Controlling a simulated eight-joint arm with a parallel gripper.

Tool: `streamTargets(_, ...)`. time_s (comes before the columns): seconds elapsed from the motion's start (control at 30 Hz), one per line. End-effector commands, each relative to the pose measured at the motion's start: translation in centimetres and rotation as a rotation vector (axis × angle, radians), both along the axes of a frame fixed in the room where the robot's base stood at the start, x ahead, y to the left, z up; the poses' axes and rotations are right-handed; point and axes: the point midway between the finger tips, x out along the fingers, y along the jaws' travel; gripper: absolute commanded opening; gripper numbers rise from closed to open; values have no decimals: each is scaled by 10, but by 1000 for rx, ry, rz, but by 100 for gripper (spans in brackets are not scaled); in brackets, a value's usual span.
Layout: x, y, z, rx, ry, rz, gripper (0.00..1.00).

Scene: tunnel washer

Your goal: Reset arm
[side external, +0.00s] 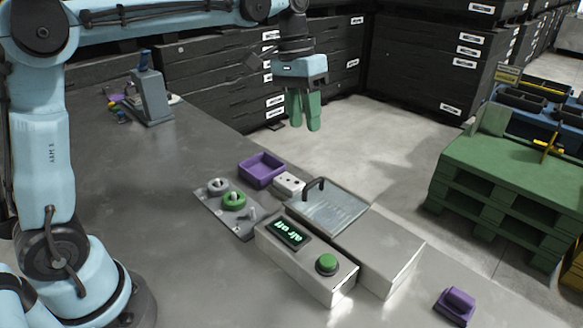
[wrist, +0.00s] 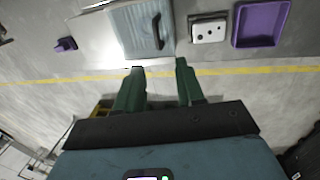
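My gripper (side external: 304,127), with a pale blue body and green fingers, hangs in the air past the far edge of the workbench, fingers pointing down. In the wrist view my gripper (wrist: 157,66) shows its two fingers apart with nothing between them. The washer unit (side external: 305,268) on the bench has a green-lettered display (side external: 291,234) and a green button (side external: 327,263). Its clear lid (side external: 330,211) with a dark handle appears closed; the lid also shows in the wrist view (wrist: 138,32).
A purple tray (side external: 262,169), a white block with dark holes (side external: 289,185) and a plate with knobs (side external: 227,208) sit beside the washer. A purple piece (side external: 456,306) lies at the right. A grey stand (side external: 151,97) is at back left. Green pallets (side external: 505,190) stand beyond the bench.

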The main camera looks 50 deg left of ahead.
Motion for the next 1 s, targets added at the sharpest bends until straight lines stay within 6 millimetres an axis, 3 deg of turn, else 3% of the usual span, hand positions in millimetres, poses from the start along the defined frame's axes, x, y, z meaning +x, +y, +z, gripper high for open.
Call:
streamTargets(0.47, -4, 1, 3, 5, -16, 3, 38)
streamTargets(0.77, -49, 8, -3, 65, -192, 34, 38)
streamTargets(1.0, -91, 16, -25, 121, -371, 53, 38)
